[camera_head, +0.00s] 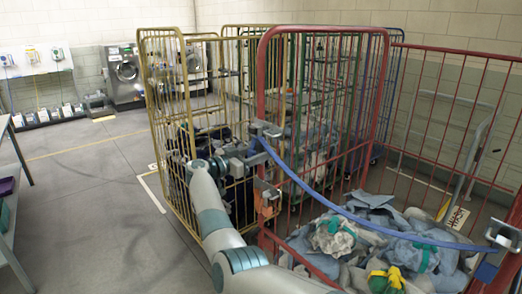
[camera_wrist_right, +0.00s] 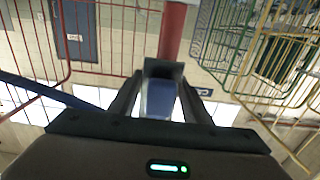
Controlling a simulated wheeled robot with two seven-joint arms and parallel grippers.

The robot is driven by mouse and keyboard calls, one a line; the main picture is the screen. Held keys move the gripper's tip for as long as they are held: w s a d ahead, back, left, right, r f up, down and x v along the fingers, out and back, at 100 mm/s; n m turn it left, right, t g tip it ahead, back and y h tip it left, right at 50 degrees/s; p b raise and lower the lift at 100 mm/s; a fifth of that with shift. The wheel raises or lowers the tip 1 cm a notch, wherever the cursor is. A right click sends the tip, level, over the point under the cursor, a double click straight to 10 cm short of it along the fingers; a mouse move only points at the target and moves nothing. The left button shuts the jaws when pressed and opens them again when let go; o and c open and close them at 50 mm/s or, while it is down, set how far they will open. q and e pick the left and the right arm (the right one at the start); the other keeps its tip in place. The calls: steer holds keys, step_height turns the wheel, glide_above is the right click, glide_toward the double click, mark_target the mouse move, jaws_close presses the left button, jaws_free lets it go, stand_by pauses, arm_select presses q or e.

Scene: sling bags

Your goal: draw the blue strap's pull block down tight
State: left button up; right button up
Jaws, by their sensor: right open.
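The blue strap (camera_head: 345,210) runs from the near-left post of the red cage down to a metal buckle (camera_head: 503,236) at the right. A dark blue piece (camera_head: 487,270) hangs below that buckle. My right gripper (camera_head: 250,155) is at the strap's left end, beside the red post. In the right wrist view, a block with a dark rim and blue face (camera_wrist_right: 161,98) sits between the spread fingers of my right gripper (camera_wrist_right: 163,100). I cannot tell whether the fingers touch it. The strap (camera_wrist_right: 50,91) shows at the left there. My left gripper is not in view.
The red cage (camera_head: 262,85) holds grey-blue cloths (camera_head: 375,225) with green and yellow bundles. A yellow cage (camera_head: 150,90) stands close on the left, with green and blue cages behind. The floor (camera_head: 95,200) at left is clear beside a table (camera_head: 10,215).

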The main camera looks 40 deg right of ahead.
mark_target(259, 179)
steer(key=shift+c, duration=0.4)
jaws_close()
step_height(259, 179, down, 10)
steer(key=b, duration=0.4)
steer(key=shift+b, duration=0.35)
steer(key=shift+f, duration=0.35)
steer(key=shift+o, duration=0.2)
jaws_free()
steer(key=shift+o, duration=0.2)
